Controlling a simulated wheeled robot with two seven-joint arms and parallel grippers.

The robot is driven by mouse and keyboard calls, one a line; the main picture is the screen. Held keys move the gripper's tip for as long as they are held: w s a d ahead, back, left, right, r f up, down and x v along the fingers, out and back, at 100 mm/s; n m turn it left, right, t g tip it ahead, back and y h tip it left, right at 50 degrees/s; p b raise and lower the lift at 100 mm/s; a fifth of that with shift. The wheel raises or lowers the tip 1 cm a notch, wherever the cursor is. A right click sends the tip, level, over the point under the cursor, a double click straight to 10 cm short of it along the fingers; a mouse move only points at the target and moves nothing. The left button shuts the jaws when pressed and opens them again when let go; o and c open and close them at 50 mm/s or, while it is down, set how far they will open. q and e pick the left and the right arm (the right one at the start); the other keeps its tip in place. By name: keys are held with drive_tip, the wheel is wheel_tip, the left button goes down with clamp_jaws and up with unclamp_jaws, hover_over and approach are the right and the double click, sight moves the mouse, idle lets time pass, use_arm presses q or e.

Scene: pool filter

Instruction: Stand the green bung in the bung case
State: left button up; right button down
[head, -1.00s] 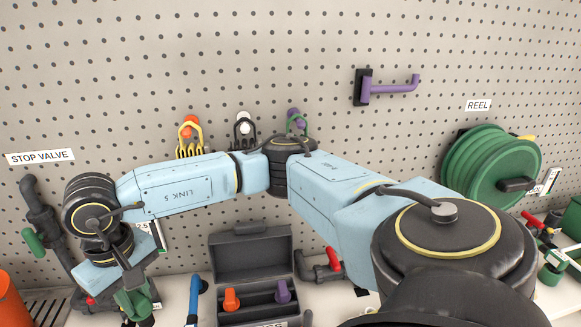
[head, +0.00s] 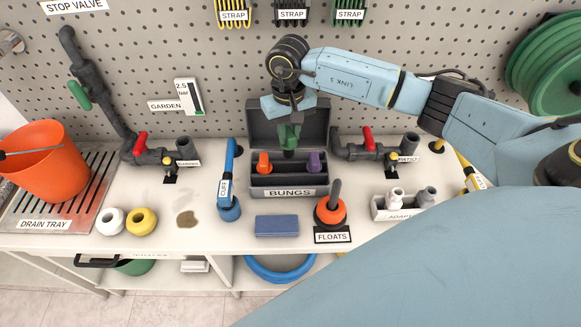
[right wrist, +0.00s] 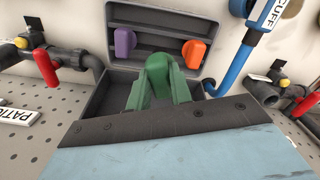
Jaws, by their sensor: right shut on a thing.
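The bung case (head: 290,193) is a grey open box labelled BUNGS, lid raised at the back. An orange bung (head: 264,163) stands at its left and a purple bung (head: 314,163) at its right. My right gripper (head: 289,140) points down over the middle of the case, between those two. In the right wrist view it is shut on the green bung (right wrist: 158,66), whose rounded top shows between the green fingers. The bung's lower end is largely hidden, so I cannot tell whether it touches the case. My left gripper is not in view.
Pipes with red-handled valves (head: 368,139) stand on both sides of the case. A blue cuff tool (head: 229,185) is close on its left. In front lie a blue block (head: 277,226) and the orange float (head: 330,210). My right arm crosses the right side.

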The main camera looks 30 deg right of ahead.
sight(289, 157)
wheel_tip(289, 157, down, 9)
drive_tip(key=shift+f, duration=0.2)
idle(0.3)
drive_tip(key=shift+f, duration=0.1)
drive_tip(key=c, duration=1.3)
unclamp_jaws()
drive_tip(key=shift+o, duration=0.2)
wheel_tip(289, 157, up, 12)
drive_tip(key=shift+r, duration=0.15)
